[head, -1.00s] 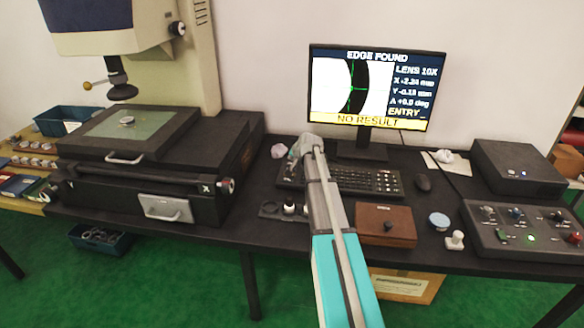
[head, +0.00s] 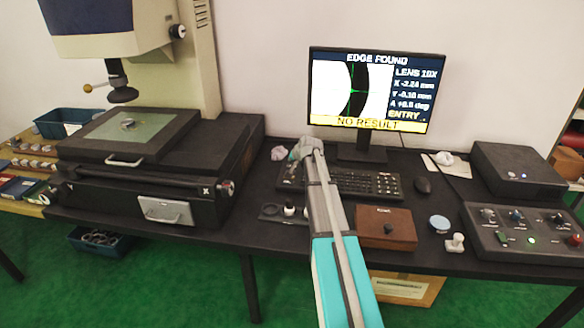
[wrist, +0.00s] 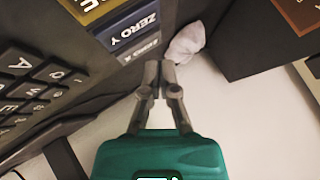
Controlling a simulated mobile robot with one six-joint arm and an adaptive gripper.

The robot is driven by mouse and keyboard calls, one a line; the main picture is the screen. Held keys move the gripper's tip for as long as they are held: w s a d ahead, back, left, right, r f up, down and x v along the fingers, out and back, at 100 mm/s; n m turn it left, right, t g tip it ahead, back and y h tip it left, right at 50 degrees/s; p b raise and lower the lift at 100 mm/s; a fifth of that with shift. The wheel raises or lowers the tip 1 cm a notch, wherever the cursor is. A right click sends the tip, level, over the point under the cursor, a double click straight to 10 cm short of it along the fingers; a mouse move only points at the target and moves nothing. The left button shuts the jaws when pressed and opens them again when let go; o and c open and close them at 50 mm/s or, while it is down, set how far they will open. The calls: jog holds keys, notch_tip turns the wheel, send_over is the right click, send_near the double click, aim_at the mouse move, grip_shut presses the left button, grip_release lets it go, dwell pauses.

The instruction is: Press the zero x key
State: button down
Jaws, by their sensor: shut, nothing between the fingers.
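My gripper (head: 305,150) is over the left end of the keyboard, in front of the monitor. In the wrist view my gripper (wrist: 160,70) has its fingers together with nothing between them. A blue key marked ZERO Y (wrist: 128,32) shows above and left of the fingertips. A darker key (wrist: 140,50) sits just beside it, closer to the fingertips; its label is too dim to read fully, so I cannot tell for sure that it is zero X. I cannot tell whether the fingertips touch it. In the head view my arm hides these keys.
The monitor (head: 376,90) shows EDGE FOUND and NO RESULT. A crumpled white piece (wrist: 186,44) lies close by the fingertips. The keyboard (head: 365,184), a brown box (head: 385,228), a mouse (head: 423,185) and a control box (head: 525,232) stand on the dark bench.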

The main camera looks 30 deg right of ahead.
jog(key=shift+f+b, duration=0.75)
dwell(1.2)
jog(key=shift+r, duration=0.15)
dwell(0.3)
jog(key=shift+r+p, duration=0.65)
jog(key=shift+p, duration=0.15)
notch_tip(320, 180, up, 5)
jog(key=p, duration=0.5)
